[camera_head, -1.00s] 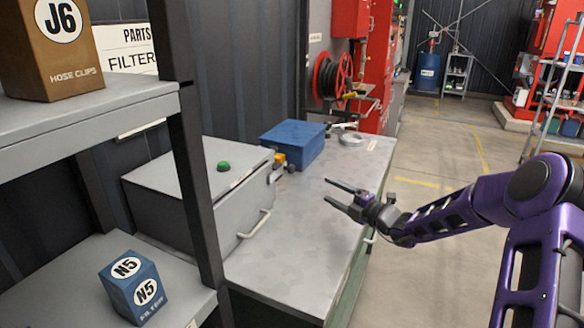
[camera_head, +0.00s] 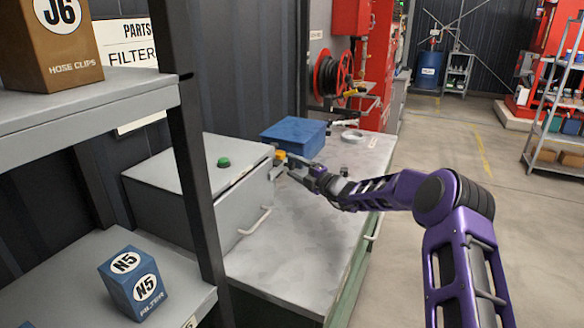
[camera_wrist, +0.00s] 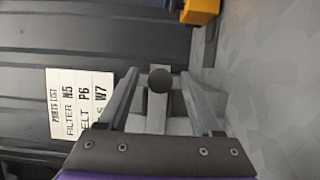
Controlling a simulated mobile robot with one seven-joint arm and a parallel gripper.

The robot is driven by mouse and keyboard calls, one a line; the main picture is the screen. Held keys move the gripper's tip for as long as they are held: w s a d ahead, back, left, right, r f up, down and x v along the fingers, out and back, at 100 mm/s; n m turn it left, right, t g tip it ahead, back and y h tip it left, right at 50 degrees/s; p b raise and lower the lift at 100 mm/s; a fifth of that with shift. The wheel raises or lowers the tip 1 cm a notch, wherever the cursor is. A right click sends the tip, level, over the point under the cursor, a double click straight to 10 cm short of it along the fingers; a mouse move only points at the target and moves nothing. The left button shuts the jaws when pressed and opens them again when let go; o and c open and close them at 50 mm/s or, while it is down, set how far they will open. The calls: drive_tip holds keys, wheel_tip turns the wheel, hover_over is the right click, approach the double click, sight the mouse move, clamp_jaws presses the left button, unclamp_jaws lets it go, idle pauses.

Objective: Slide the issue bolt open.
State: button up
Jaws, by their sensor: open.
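The grey metal box (camera_head: 165,172), with a green button (camera_head: 224,163) on its lid and a pale handle (camera_head: 256,222) on its front, stands on the bench. In the wrist view a dark round knob (camera_wrist: 160,79) on a pale bar, which looks like the issue bolt, lies between my two fingers. My gripper (camera_head: 286,168) is open at the box's far right end; in the wrist view its fingers (camera_wrist: 159,75) straddle the knob. I cannot tell whether they touch it. In the head view the gripper hides the bolt.
A yellow item (camera_wrist: 201,11) sits close beyond the gripper. A blue box (camera_head: 295,137) and a grey ring (camera_head: 352,136) are farther back on the bench (camera_head: 310,235). A shelf post (camera_head: 195,170) stands at left. The bench's front part is clear.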

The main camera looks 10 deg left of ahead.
drive_tip(key=shift+w+a, duration=0.35)
drive_tip(key=shift+a, duration=0.05)
clamp_jaws()
idle(1.3)
